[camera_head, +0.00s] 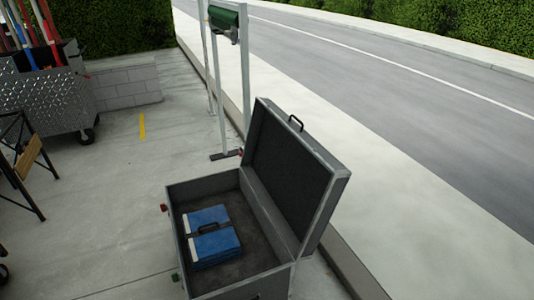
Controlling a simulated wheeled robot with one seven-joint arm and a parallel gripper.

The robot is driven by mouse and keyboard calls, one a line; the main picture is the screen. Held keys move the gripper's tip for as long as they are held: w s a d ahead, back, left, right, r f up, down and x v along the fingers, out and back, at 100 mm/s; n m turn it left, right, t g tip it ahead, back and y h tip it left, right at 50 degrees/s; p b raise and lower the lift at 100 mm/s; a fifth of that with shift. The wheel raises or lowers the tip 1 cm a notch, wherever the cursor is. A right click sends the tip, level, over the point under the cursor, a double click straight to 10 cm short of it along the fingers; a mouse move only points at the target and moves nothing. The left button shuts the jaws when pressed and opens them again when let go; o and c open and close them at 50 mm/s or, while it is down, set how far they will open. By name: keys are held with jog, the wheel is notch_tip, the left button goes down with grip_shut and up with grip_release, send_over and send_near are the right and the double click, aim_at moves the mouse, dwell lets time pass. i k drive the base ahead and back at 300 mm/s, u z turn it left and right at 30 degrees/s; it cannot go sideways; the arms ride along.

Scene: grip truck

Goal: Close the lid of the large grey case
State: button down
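The large grey case (282,264) stands on the concrete in the lower middle of the head view. A blue and white box (213,238) with a dark handle lies inside, on the left part of the case floor. The right part of the case floor is bare. The lower front of the case is cut off by the frame edge. My gripper is not in view.
A metal stand (246,75) with a green roll rises behind the case. A tread-plate cart (60,100) with coloured poles and a dark folding frame (22,165) stand at left. A curb and road (420,100) run along the right. Concrete left of the case is clear.

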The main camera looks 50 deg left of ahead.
aim_at(299, 185)
jog(key=u, duration=1.2)
jog(key=i, duration=1)
